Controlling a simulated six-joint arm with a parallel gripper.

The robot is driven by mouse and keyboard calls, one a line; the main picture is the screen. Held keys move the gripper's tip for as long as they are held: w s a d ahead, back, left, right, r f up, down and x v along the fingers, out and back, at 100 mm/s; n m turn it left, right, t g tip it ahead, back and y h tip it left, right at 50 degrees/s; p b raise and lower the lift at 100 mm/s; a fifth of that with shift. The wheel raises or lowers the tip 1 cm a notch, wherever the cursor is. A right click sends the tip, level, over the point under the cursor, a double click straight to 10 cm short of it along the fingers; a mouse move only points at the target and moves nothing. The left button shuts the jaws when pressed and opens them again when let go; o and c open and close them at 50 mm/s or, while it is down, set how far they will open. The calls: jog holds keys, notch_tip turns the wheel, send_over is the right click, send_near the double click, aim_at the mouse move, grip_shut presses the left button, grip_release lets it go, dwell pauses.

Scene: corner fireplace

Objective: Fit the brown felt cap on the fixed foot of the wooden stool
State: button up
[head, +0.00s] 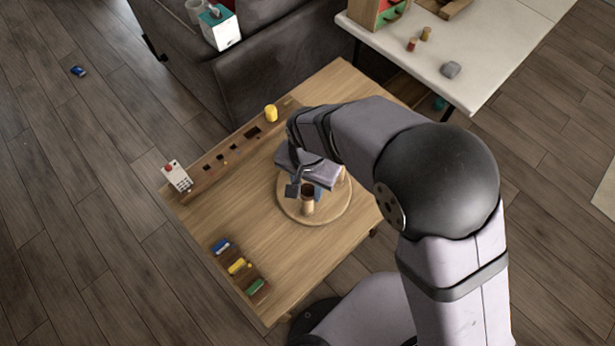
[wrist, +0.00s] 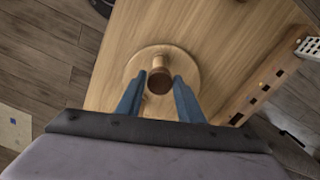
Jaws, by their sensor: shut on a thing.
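The wooden stool (head: 288,211) shows as a round pale disc lying on the table, with short upright feet on it. One foot (head: 308,209) stands at the near side, below my gripper; it also shows in the wrist view (wrist: 158,63). My gripper (head: 306,190) is shut on the brown felt cap (head: 308,189), dark and round between the two blue fingers in the wrist view (wrist: 159,84). The cap is in line with the foot, at its top end. I cannot tell whether it touches or sits over it. My wrist hides part of the disc.
Coloured blocks (head: 238,266) lie at the near-left corner. A white side table (head: 480,60) stands behind.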

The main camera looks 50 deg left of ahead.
jog(key=shift+f, duration=0.15)
jog(key=o, duration=1)
jog(key=shift+o, duration=0.2)
jog(key=shift+r+b, duration=0.85)
jog(key=shift+r, duration=2.8)
